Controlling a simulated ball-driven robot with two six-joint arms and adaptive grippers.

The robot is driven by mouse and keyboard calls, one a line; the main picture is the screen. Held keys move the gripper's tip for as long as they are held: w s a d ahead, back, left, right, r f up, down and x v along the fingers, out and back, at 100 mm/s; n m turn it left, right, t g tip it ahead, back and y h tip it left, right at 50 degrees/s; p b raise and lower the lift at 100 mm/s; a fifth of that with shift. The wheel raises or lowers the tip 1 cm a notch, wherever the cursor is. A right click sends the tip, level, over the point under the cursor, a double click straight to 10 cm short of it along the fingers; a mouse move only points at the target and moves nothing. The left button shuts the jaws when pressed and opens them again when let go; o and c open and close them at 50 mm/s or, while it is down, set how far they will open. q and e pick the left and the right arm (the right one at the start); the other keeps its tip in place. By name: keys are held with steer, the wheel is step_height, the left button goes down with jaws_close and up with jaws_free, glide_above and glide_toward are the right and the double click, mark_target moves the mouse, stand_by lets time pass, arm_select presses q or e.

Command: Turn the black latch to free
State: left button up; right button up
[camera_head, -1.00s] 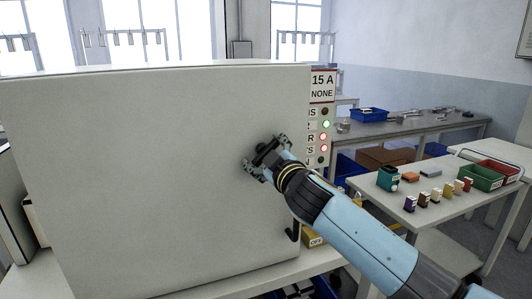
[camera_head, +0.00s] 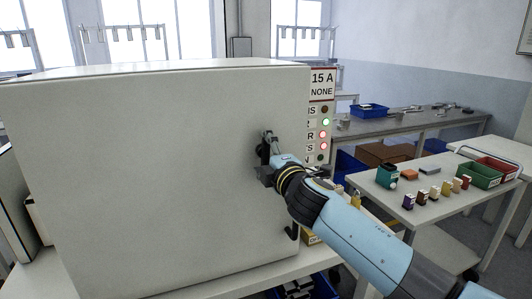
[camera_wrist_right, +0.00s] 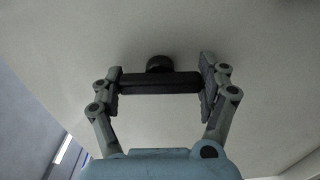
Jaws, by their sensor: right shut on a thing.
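The black latch (camera_wrist_right: 159,78) is a dark bar with a round hub on the pale grey door of a large cabinet (camera_head: 150,160). In the right wrist view the bar lies between the two finger pads of my right gripper (camera_wrist_right: 162,84), which is shut on it. In the head view my right gripper (camera_head: 266,158) is at the right part of the door, with its fingers one above the other. It hides most of the latch there. My left gripper is not in view.
A panel with indicator lights (camera_head: 323,135) stands just right of the cabinet. A black hook-shaped handle (camera_head: 292,231) is low on the door's right side. Further right, a white cart (camera_head: 425,210) holds small coloured connectors and bins (camera_head: 481,177). A blue tray (camera_head: 369,110) sits on the back bench.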

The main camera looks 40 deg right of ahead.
steer(key=shift+n, duration=0.3)
stand_by(0.4)
steer(key=o, duration=1.2)
steer(key=shift+c, duration=0.2)
steer(key=shift+s, duration=0.1)
steer(key=v, duration=1.2)
steer(key=shift+a, duration=0.1)
